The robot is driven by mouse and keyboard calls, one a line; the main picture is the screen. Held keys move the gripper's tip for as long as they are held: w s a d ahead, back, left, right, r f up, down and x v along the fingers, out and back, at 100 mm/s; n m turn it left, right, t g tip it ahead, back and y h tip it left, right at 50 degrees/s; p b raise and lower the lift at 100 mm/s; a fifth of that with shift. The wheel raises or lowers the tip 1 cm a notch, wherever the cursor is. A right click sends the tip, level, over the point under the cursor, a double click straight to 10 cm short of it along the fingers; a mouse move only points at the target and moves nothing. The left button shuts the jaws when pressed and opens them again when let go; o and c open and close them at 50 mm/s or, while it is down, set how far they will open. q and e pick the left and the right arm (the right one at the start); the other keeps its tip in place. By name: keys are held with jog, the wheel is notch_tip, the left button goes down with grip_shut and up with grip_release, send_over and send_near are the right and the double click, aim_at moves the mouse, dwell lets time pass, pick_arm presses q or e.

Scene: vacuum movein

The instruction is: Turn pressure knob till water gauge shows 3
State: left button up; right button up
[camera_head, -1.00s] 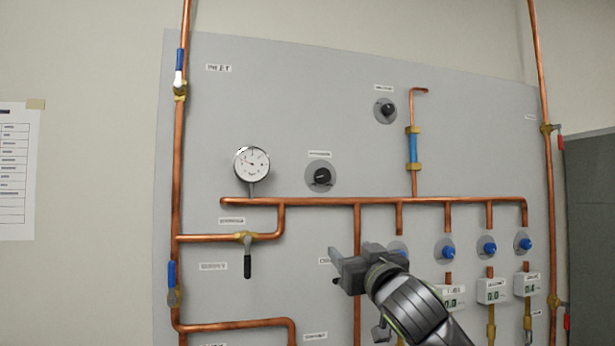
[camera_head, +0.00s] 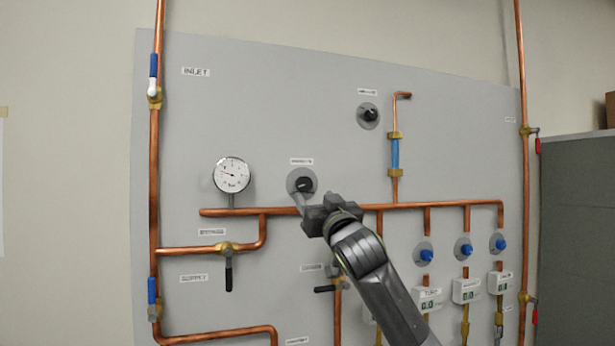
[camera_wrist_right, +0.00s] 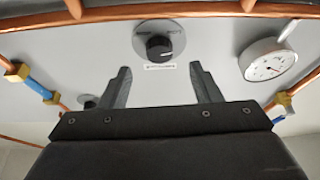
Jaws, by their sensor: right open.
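The pressure knob (camera_head: 303,185) is a black knob on a grey round plate, with a label above it. It also shows in the right wrist view (camera_wrist_right: 158,47), upside down, ahead of and between the fingers. The round white gauge (camera_head: 232,175) is left of the knob, with a thin dark needle pointing left; its numbers are too small to read. The gauge also shows in the wrist view (camera_wrist_right: 268,66). My right gripper (camera_head: 312,207) is open and empty, just below the knob in the head view and apart from it. My left gripper is not in view.
Copper pipes (camera_head: 350,207) run across the grey panel below the knob. A valve with a black handle (camera_head: 229,262) is at lower left. Blue knobs (camera_head: 464,250) and small digital meters (camera_head: 466,290) are at lower right. Another black knob (camera_head: 369,115) is higher up.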

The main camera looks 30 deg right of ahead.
aim_at(306, 187)
jog(key=p+x, duration=0.2)
jog(key=x, duration=0.3)
jog(key=shift+r+p, duration=0.2)
jog(key=shift+p, duration=0.2)
jog(key=shift+w+d, duration=0.15)
jog(key=shift+w, duration=0.35)
jog(key=c, duration=1)
